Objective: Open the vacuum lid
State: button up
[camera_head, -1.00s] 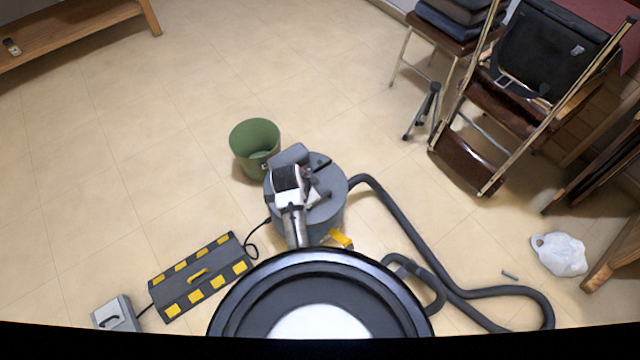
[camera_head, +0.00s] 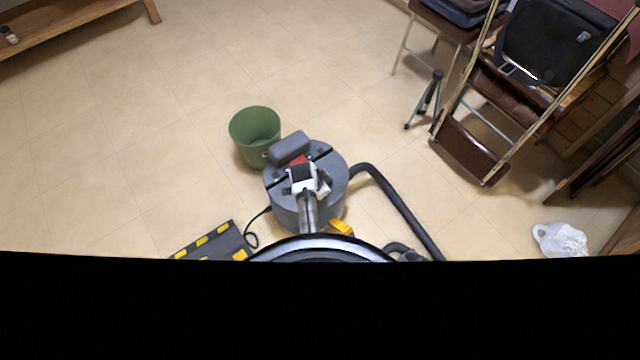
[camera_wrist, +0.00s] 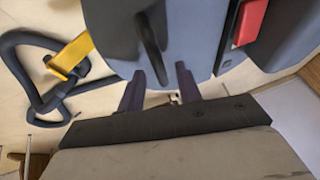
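The vacuum (camera_head: 286,205) is a grey drum standing on the floor in the middle of the head view. Its grey lid (camera_head: 335,165) sits on top, apparently closed, with dark strips and a grey raised block (camera_head: 289,148). My gripper (camera_head: 300,168) is over the lid and hides part of it. In the wrist view the lid (camera_wrist: 195,35) fills the top, with a dark bar and a red part (camera_wrist: 250,20) to the right. Contact cannot be told.
A green bin (camera_head: 255,135) stands just behind the vacuum. A black hose (camera_head: 400,208) runs right, and a yellow part (camera_head: 341,227) is at the drum's base. A black and yellow board (camera_head: 215,243) lies left. Chairs and a white bag (camera_head: 560,240) are right.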

jog(key=shift+c, duration=0.2)
grip_shut()
